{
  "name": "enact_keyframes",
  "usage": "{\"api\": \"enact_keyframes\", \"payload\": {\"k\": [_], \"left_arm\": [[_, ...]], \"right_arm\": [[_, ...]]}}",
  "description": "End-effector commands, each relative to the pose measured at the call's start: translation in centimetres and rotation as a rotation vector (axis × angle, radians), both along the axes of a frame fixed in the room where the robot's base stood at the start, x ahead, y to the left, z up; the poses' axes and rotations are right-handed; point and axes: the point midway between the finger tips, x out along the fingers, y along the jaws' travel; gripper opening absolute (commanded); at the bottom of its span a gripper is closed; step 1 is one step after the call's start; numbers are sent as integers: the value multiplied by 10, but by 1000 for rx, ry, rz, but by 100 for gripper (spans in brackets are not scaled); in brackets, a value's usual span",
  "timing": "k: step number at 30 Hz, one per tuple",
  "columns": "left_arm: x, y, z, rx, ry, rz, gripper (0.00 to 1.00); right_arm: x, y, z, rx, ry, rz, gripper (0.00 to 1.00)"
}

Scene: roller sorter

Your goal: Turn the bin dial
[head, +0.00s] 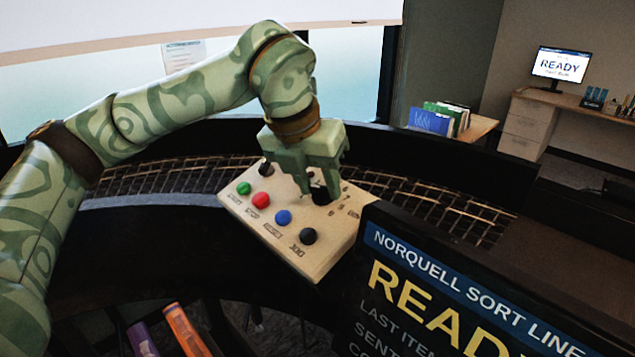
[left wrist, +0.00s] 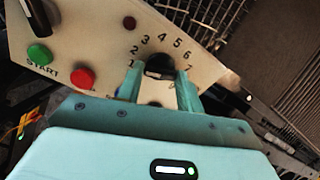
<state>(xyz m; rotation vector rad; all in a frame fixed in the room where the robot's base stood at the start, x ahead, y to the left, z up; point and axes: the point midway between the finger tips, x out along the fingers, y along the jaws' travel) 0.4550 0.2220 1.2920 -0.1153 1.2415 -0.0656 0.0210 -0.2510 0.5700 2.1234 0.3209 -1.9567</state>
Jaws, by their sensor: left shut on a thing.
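The bin dial (left wrist: 160,66) is a black knob on a cream control panel (head: 322,258), with numbers from 1 to 7 visible around it in the left wrist view. My left gripper (head: 318,190) comes down over the panel from above. In the left wrist view its two green fingers (left wrist: 160,84) stand on either side of the dial and are shut on it. In the head view the fingers partly cover the dial (head: 321,196). The exact number the dial points to is hard to tell. My right gripper is not in view.
A dark screen (head: 450,290) reading "NORQUELL SORT LINE" stands close at the right. A roller track (head: 440,205) curves behind the panel.

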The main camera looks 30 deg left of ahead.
Motion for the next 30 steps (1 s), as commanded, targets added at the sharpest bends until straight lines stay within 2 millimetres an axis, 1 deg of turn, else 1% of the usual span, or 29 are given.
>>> {"api": "enact_keyframes", "payload": {"k": [6,10,27,28,29,30], "left_arm": [[0,0,0,-34,12,101,14],[0,0,0,-45,15,136,14],[0,0,0,-56,19,163,14],[0,0,0,-56,19,163,45],[0,0,0,-55,19,162,53],[0,0,0,-55,19,162,58]], "right_arm": [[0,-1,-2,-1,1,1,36],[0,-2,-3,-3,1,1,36],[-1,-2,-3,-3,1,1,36],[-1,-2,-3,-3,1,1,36],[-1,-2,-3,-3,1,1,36],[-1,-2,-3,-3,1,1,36]]}}
